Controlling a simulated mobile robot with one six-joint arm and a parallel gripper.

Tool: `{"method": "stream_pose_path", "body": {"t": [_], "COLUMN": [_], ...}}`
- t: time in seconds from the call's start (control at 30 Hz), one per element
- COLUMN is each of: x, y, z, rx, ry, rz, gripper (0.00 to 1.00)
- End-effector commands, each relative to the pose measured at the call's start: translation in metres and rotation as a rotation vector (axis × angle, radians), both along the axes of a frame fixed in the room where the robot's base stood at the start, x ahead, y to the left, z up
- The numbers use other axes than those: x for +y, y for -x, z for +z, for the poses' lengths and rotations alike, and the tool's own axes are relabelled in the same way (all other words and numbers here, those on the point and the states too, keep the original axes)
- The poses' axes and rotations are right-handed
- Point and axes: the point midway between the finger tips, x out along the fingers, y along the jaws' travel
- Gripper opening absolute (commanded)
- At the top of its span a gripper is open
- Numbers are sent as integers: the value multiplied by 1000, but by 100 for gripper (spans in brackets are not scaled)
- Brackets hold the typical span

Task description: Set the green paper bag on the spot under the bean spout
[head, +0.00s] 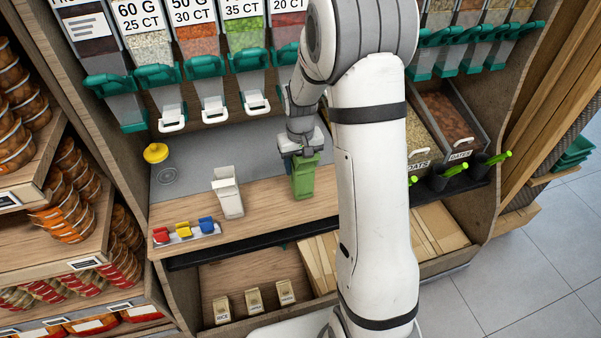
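The green paper bag (304,180) stands upright on or just above the wooden counter strip, right of the middle of the counter. My gripper (302,153) points down right at the bag's top edge and overlaps it. The fingers are too small and covered to tell whether they are closed on the bag. Several dispenser spouts with teal tops hang along the back; which one is the bean spout I cannot read. A faint round marking (166,176) is on the grey surface at the left, beside a yellow round object (155,152).
A white open carton (228,192) stands left of the green bag. Red, yellow and blue clips (184,231) lie at the counter's front left. Open bins of oats and dates (450,118) are at the right. Grey surface between marking and bag is mostly clear.

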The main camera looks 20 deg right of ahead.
Motion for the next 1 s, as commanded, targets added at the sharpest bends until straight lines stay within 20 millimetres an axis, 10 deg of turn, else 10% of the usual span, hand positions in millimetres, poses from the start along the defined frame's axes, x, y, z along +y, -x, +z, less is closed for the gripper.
{"method": "stream_pose_path", "body": {"t": [0.2,0.63,0.67,1.0], "x": [0,-1,-1,-1], "y": [0,0,0,0], "z": [-33,-41,-40,-39], "rx": [3,1,0,0], "ry": [0,0,0,0], "rz": [-1,-2,-2,-3], "gripper": [32,32,55,75]}}
